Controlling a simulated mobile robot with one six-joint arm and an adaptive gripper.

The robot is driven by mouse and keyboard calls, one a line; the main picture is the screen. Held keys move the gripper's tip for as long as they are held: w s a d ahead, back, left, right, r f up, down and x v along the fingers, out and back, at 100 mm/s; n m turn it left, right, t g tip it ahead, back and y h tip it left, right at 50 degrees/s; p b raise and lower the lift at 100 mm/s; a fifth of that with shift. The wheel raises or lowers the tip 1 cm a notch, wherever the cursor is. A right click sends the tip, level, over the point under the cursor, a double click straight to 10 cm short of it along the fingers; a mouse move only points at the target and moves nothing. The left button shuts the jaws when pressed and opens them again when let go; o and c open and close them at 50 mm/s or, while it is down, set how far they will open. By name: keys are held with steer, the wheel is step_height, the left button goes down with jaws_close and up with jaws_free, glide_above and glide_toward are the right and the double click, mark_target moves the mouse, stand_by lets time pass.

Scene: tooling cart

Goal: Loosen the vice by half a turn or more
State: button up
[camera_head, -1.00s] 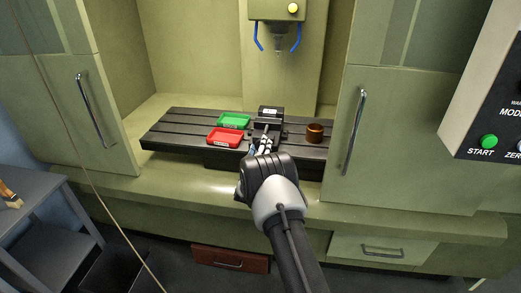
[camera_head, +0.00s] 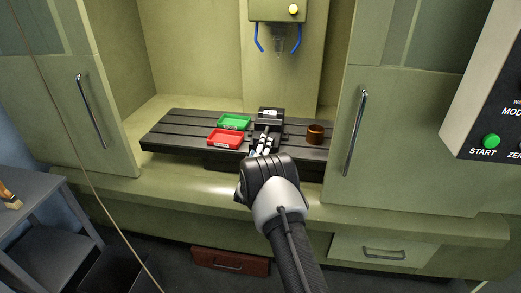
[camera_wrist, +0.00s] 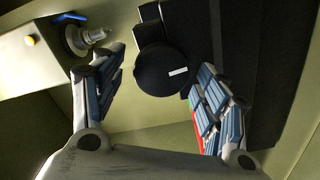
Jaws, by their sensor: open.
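The dark vice (camera_head: 271,115) stands on the slotted machine table, with a pale label on its top. In the wrist view a round black knob or hub (camera_wrist: 163,72) with a white mark faces me; it appears to be the vice's screw end. My gripper (camera_head: 263,146) is in front of the vice in the head view. In the wrist view my gripper (camera_wrist: 157,68) is open, with one finger on each side of the black hub. Gaps show between the fingers and the hub, and nothing is held. My wrist hides the vice's front in the head view.
A green tray (camera_head: 234,115) and a red tray (camera_head: 225,145) lie left of the vice. A brown cup (camera_head: 315,133) stands to its right. The spindle (camera_head: 279,45) hangs above and behind. Cabinet doors with handles flank the opening.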

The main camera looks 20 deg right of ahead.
steer(key=shift+s, duration=0.1)
steer(key=v, duration=1.2)
